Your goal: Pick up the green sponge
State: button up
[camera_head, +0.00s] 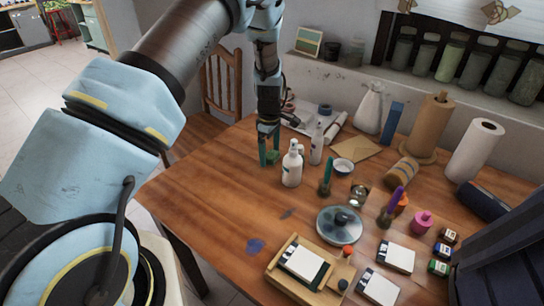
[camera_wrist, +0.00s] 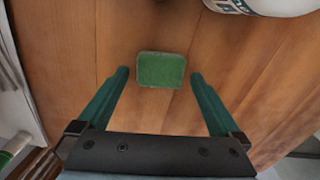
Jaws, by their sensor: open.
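The green sponge (camera_wrist: 161,70) lies flat on the wooden table in the wrist view, a small rounded rectangle. It sits ahead of my gripper (camera_wrist: 160,78), centred between the two green fingers, which are spread apart on either side of it. In the head view, my gripper (camera_head: 269,158) points down over the far left part of the table, and the sponge (camera_head: 272,157) shows partly between and behind the fingers. The gripper is open and holds nothing. I cannot tell the exact height gap between fingertips and sponge.
A white bottle (camera_head: 292,168) stands close right of my gripper, with a slimmer bottle (camera_head: 316,146) behind it. The table (camera_head: 215,192) is mostly bare at the front left. A wooden chair (camera_head: 222,85) stands behind.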

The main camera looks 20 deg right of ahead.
aim_at(270, 153)
jog(key=shift+c, duration=0.2)
jog(key=c, duration=1.3)
notch_tip(270, 153, up, 10)
jog(key=b, duration=0.3)
